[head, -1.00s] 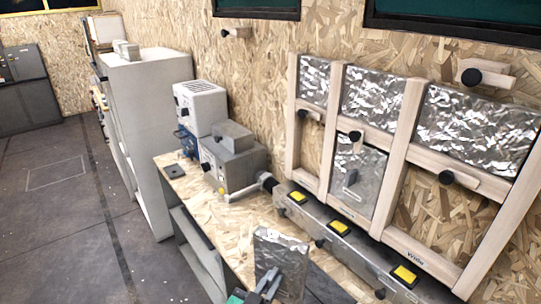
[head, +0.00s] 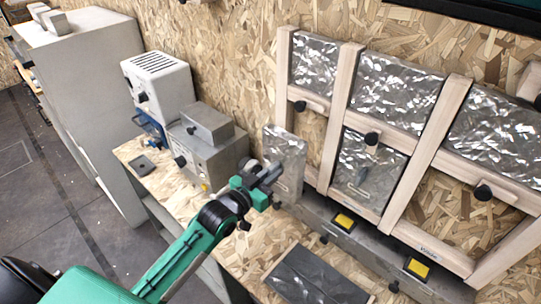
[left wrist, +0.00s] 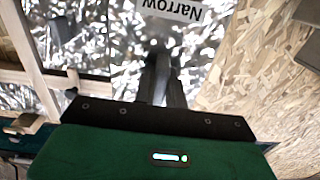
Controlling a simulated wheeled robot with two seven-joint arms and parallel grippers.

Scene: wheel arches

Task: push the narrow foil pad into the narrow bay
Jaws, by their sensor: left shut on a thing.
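The narrow foil pad (head: 287,150) is an upright, crinkled silver panel. My left gripper (head: 270,179) is shut on it and holds it above the bench, in front of the wooden frame's left end. In the left wrist view the foil pad (left wrist: 195,48) carries an upside-down "Narrow" label, with the gripper fingers (left wrist: 160,85) against it. The narrow bay (head: 311,133) is the lower left opening of the frame, showing bare chipboard. The pad is apart from the bay's visible part, to its left, and partly hides its lower left area. My right gripper is out of view.
The middle lower bay holds a foil pad (head: 352,180) with a handle. The right lower bay (head: 455,215) shows bare chipboard. A grey ledge with yellow blocks (head: 344,221) runs below the frame. A grey machine (head: 212,155) stands left of the pad. A dark flat panel (head: 315,279) lies on the bench.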

